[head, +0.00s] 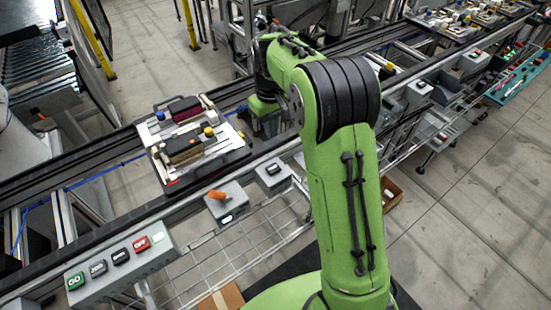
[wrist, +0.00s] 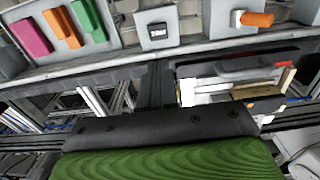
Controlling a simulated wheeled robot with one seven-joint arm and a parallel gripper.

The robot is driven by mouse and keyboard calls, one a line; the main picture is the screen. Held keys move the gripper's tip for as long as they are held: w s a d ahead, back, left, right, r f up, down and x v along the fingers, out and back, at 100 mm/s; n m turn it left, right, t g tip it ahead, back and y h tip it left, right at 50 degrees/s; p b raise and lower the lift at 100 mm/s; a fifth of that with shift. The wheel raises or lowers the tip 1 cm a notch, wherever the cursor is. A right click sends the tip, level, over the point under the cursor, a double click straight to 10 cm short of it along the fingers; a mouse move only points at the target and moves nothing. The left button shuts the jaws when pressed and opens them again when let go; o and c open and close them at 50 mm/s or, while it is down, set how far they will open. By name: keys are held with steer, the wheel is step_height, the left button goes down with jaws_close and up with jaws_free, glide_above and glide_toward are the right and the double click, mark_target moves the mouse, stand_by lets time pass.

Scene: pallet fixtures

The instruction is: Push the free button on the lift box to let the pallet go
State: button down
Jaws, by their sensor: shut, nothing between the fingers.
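The lift box (head: 283,183) is a small grey box on the near rail with one black button (head: 273,169). In the wrist view the grey box (wrist: 172,42) and its black button (wrist: 157,31) are at the top; the lettering is too small to read surely. My gripper (wrist: 158,68) is shut and empty, its dark fingers pointing toward the button but apart from it in the picture. In the head view the gripper is mostly hidden by my arm. The pallet (head: 240,155) sits on the conveyor left of my arm, bearing dark and light blocks; it shows partly in the wrist view (wrist: 225,68).
A grey box with an orange lever (head: 217,195) stands beside the lift box. A panel (head: 105,285) with GO, OFF and other buttons is at lower left. The wrist view shows pink, orange and green pieces (wrist: 70,27) at upper left. Open floor (head: 470,210) lies right.

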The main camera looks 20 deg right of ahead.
mark_target(273, 167)
step_height(273, 167, down, 14)
steer(key=b, duration=0.2)
steer(key=shift+d+b, duration=0.15)
steer(key=shift+b, duration=0.15)
